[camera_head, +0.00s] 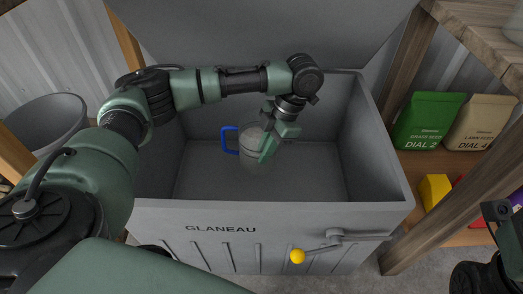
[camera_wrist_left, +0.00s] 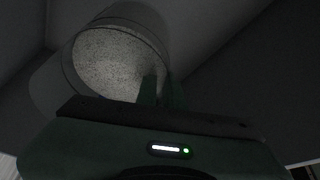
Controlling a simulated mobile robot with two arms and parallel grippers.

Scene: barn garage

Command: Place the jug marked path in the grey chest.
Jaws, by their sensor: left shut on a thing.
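The jug (camera_head: 254,148) is a grey speckled vessel with a blue handle on its left side. It is inside the open grey chest (camera_head: 270,206), over the middle of the chest floor. I cannot tell whether it touches the floor. No marking on the jug can be read. My left gripper (camera_head: 268,146) reaches down into the chest and is shut on the jug's right side. In the left wrist view the jug's round speckled end (camera_wrist_left: 118,62) shows just beyond the fingers. My right gripper (camera_head: 495,211) shows only partly at the right edge; its jaw state is unclear.
The chest lid (camera_head: 260,30) stands raised at the back. The chest front reads GLANEAU, with a latch bar (camera_head: 345,238) and a yellow knob (camera_head: 297,256). A wooden shelf on the right holds a green bag (camera_head: 425,120) and a beige bag (camera_head: 480,122). A grey bucket (camera_head: 48,122) stands left.

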